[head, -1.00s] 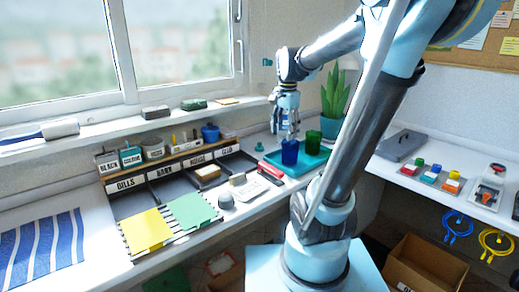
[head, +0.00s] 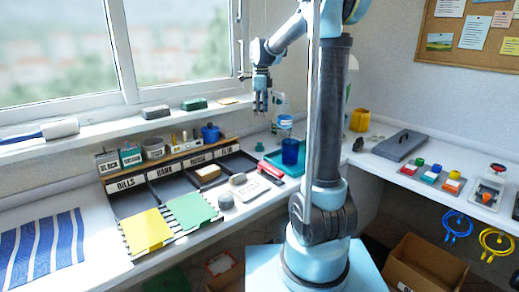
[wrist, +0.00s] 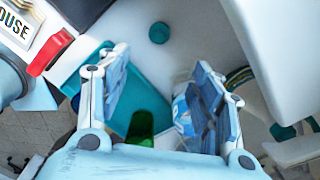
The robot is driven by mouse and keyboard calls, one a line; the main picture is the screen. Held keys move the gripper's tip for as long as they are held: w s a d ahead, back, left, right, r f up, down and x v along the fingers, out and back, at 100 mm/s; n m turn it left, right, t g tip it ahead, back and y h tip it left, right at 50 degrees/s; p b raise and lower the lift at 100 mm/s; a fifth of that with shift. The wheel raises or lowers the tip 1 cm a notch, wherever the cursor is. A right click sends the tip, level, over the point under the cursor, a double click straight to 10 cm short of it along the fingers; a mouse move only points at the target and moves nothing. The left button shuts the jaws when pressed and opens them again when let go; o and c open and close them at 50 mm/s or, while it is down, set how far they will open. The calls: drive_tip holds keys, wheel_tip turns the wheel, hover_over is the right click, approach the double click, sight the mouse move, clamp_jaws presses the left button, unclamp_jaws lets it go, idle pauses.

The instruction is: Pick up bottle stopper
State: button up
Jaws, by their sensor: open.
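A small teal round piece, which looks like the bottle stopper (head: 259,147), sits on the white counter just left of the teal tray (head: 271,158). In the wrist view the stopper (wrist: 159,32) lies at the top middle, beyond my fingertips and apart from them. My gripper (head: 260,110) hangs above the counter near the window corner, fingers pointing down. In the wrist view my gripper (wrist: 160,75) is open, with nothing between its fingers. A clear bottle with a blue label (wrist: 181,108) shows beside the right finger.
A blue cup (head: 290,151) stands on the tray; a green cup (wrist: 140,125) shows in the wrist view. A red stapler-like object (head: 270,170) lies left of the tray. Labelled compartments (head: 175,186) fill the counter further left. The window sill (head: 120,127) runs behind.

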approach(260, 144)
drive_tip(key=f, duration=0.2)
drive_tip(key=w+f, duration=0.1)
drive_tip(key=f, duration=0.2)
drive_tip(key=shift+w+d, duration=0.1)
drive_tip(key=shift+d, duration=0.1)
drive_tip(key=shift+a+f, duration=0.2)
drive_tip(key=shift+f, duration=2.6)
drive_tip(key=c, duration=0.8)
